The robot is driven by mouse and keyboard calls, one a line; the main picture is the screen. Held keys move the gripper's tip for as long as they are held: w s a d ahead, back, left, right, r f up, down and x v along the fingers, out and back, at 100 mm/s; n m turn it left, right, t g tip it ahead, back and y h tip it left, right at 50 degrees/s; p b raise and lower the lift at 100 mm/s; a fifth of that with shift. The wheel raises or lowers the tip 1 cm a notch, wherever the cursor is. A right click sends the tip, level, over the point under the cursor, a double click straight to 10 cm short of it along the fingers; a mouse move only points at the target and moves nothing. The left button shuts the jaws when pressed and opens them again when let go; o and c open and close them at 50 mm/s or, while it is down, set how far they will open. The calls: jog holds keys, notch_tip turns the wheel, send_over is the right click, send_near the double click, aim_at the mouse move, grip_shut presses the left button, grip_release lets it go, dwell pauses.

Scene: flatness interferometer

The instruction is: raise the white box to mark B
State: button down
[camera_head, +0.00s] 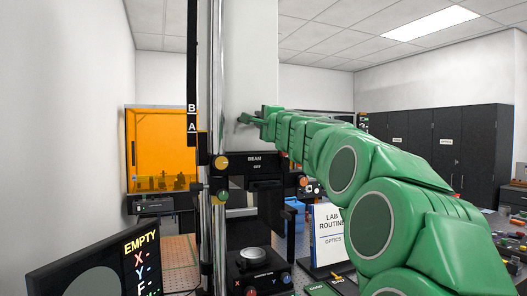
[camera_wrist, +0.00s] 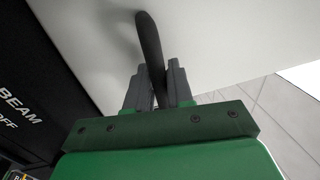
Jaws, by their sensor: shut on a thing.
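The tall white box (camera_head: 250,55) stands upright beside the metal column, with its top out of the head view. It also fills much of the wrist view (camera_wrist: 220,40). Mark B (camera_head: 191,108) is on a black vertical scale left of the column, with mark A (camera_head: 191,127) just below it. My gripper (camera_head: 246,118) is at the white box's front, roughly between the heights of the two marks in the picture. In the wrist view its jaws (camera_wrist: 154,88) are shut on a dark curved handle (camera_wrist: 149,40) against the box. Where the handle attaches is unclear.
A black unit reading BEAM OFF (camera_head: 255,164) sits below the white box, with knobs beside it. A round stage (camera_head: 254,254) is lower down. A screen reading EMPTY (camera_head: 140,242) is at front left. A LAB ROUTINE sign (camera_head: 330,235) stands under my arm.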

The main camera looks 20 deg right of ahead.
aim_at(257, 102)
jog(key=shift+s+d+r, duration=0.1)
jog(key=shift+d+r, duration=0.1)
jog(key=shift+r, duration=1.7)
jog(key=shift+s+d+r, duration=0.1)
jog(key=shift+r, duration=0.5)
jog(key=c, duration=1.2)
grip_release()
jog(key=shift+o, duration=0.3)
jog(key=shift+f, duration=0.1)
jog(key=shift+a, duration=0.2)
